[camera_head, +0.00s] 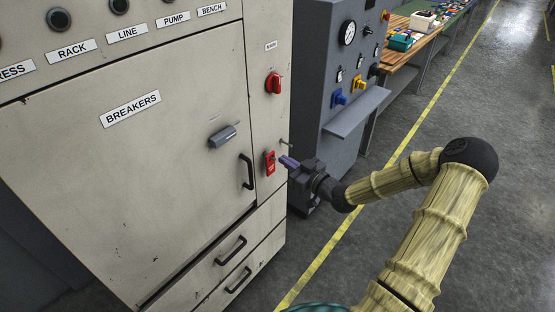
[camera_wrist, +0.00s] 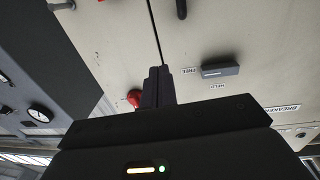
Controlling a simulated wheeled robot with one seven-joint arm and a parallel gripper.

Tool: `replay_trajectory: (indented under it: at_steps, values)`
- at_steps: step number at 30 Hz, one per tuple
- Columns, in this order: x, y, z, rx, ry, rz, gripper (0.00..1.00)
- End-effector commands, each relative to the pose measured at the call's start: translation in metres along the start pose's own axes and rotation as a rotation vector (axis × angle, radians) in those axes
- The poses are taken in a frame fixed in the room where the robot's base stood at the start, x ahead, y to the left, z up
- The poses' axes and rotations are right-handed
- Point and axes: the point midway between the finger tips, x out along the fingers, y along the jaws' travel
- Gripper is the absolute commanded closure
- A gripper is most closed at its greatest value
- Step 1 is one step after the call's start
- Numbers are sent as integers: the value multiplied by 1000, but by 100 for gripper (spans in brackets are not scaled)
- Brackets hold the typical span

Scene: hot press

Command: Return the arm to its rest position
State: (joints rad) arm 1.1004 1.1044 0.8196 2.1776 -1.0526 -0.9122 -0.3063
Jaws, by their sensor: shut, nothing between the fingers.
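My gripper (camera_head: 285,160) is at the front of the beige cabinet (camera_head: 150,165), near its right edge. In the head view its fingertips appear close to a small red switch (camera_head: 269,163); I cannot tell whether they touch it. The fingers are together and hold nothing. They also show shut in the wrist view (camera_wrist: 159,75), with the cabinet front behind them. My arm is bent and stretches out to the cabinet from the lower right.
The cabinet has a latch handle (camera_head: 222,137), a red rotary knob (camera_head: 274,83) and black pull handles (camera_head: 247,171). A grey machine (camera_head: 330,95) with a shelf (camera_head: 357,113) stands behind my gripper. Open floor (camera_head: 500,220) lies to the right, past a yellow line.

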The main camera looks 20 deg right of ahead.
Motion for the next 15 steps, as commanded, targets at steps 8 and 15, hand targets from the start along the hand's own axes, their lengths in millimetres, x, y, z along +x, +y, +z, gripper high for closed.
replay_trajectory:
  at_steps: [8,15]
  values:
    - [-7,1,0,0,-1,0,100]
    - [-7,2,0,0,-1,3,100]
